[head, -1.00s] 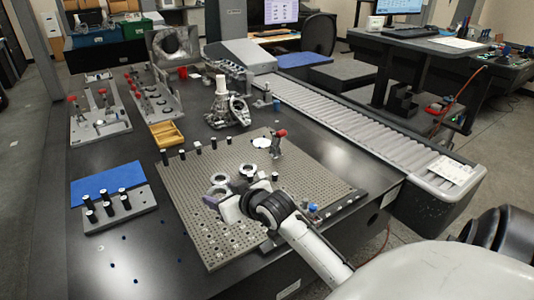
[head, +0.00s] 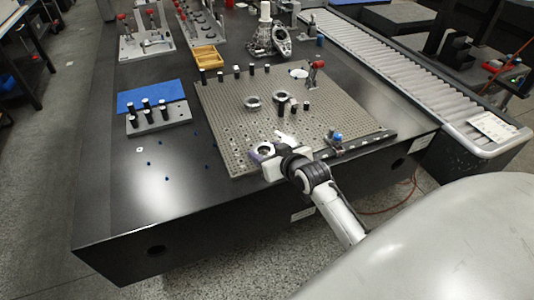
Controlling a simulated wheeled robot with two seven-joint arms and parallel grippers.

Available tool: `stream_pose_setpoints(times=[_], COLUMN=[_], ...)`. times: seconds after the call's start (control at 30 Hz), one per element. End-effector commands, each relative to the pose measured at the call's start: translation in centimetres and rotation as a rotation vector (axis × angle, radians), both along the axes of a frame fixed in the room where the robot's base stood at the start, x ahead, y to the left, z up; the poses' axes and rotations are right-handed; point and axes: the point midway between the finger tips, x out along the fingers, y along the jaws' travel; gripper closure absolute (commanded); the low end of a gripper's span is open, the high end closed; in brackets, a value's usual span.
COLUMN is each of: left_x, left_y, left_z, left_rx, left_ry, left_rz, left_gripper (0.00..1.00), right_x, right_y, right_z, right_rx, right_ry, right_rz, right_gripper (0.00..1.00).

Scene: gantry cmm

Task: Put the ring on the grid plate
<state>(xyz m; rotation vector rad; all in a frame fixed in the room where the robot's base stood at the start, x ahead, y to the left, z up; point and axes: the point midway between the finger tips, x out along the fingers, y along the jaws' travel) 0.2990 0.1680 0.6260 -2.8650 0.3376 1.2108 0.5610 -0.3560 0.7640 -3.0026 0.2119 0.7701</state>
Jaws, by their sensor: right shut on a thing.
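My right gripper (head: 267,153) is over the front part of the grey grid plate (head: 228,113), close to its near edge. It is shut on a metal ring (head: 264,149). I cannot tell whether that ring touches the plate or is held just above it. Two more round metal pieces, one ring-like (head: 253,102) and one beside it (head: 280,96), sit near the middle of the plate, farther back than my gripper. My left gripper is not in view.
Several black pins stand along the plate's back edge, with a red-topped clamp (head: 316,74) at the back right. A blue-topped part (head: 337,138) is at the front right. A pin block (head: 160,120) and blue mat (head: 150,95) lie left. The conveyor (head: 390,70) runs along the right.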

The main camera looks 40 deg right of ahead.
Motion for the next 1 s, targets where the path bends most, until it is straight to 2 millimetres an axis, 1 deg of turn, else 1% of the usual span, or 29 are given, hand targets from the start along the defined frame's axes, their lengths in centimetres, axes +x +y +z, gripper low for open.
stream_pose_setpoints(times=[0.1,0.33,0.43,0.47,0.5,0.57,0.83,0.9,1.0], left_x=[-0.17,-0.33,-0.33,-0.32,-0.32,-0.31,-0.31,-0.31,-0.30], left_y=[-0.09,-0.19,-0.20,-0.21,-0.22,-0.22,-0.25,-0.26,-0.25], left_z=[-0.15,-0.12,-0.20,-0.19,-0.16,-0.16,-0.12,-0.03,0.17], left_rx=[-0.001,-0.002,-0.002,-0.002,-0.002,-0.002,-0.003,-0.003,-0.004], left_ry=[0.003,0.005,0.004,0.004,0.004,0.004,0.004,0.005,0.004], left_rz=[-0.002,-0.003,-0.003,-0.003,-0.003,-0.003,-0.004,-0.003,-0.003], left_gripper=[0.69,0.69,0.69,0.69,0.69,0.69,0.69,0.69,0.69], right_x=[0.10,0.11,0.11,0.01,0.02,0.01,0.02,0.03,-0.77], right_y=[0.01,0.00,-0.01,0.01,0.01,0.01,0.00,0.00,0.11], right_z=[-0.52,-0.48,-0.78,-1.03,-0.97,-0.96,-0.92,-0.65,-0.23], right_rx=[-0.001,-0.001,-0.001,0.000,0.000,0.000,0.000,0.000,0.000], right_ry=[-0.007,-0.007,-0.007,-0.001,-0.002,-0.002,-0.002,-0.003,-0.001], right_rz=[0.000,0.000,0.000,0.000,0.000,0.000,0.000,0.000,0.000], right_gripper=[0.81,0.81,0.81,0.44,0.37,0.27,0.27,0.27,0.27])
